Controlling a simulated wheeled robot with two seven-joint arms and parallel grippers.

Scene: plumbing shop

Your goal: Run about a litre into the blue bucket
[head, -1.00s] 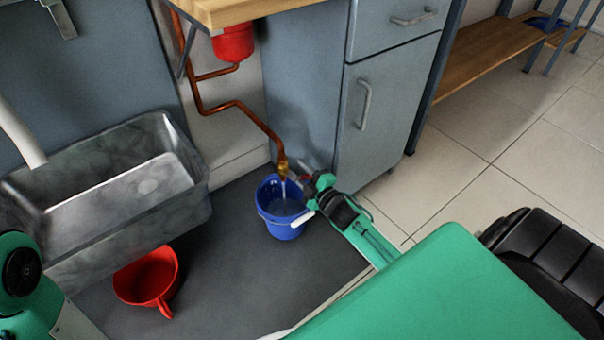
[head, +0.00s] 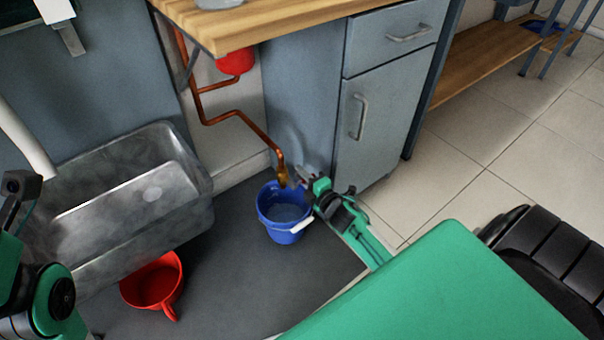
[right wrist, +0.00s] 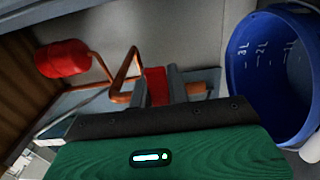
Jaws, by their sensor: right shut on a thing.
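The blue bucket (head: 273,228) stands upright on the dark mat, under the brass tap (head: 282,178) at the end of a copper pipe. Water (head: 287,213) lies in the bucket, and I see no clear stream under the tap. The right wrist view shows the bucket (right wrist: 245,75) with litre marks inside, but no readable water level. My right gripper (head: 308,176) is at the tap, right of its outlet, above the bucket's rim. In the right wrist view it is shut on the red tap handle (right wrist: 156,86). My left arm shows at the left edge, its gripper out of view.
A grey metal sink (head: 190,225) stands at the left, with a red jug (head: 153,285) in front of it on the mat (head: 235,290). A wooden worktop (head: 270,22) overhangs the pipe. A grey cabinet (head: 375,135) stands close behind my right gripper.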

